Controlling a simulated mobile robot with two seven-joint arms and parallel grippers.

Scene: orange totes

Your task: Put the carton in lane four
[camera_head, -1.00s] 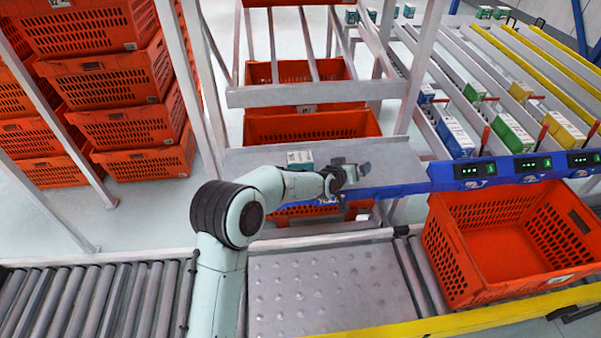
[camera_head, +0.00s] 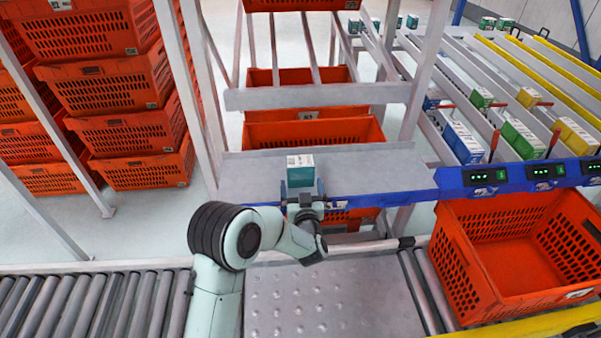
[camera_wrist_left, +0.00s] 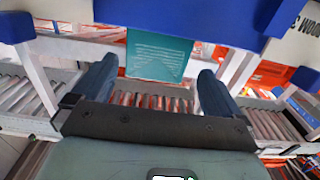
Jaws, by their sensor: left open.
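The carton (camera_head: 300,174), teal with a white top, stands on the grey shelf (camera_head: 375,163) behind the blue rail in the head view. In the left wrist view the carton's teal face (camera_wrist_left: 160,57) shows between and beyond my fingers. My left gripper (camera_head: 304,194) is at the carton's near side, its fingers pointing at it. The fingers (camera_wrist_left: 157,72) are spread, with gaps to the carton on both sides. Sloping lanes (camera_head: 500,115) with cartons lie at the right; which is lane four I cannot tell. My right gripper is not in view.
An empty orange tote (camera_head: 466,270) stands at the right on the conveyor. Blue rail displays (camera_head: 484,176) front the lanes. Stacked orange totes (camera_head: 140,135) and white posts stand at the left. Rollers (camera_head: 90,300) lie at the lower left.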

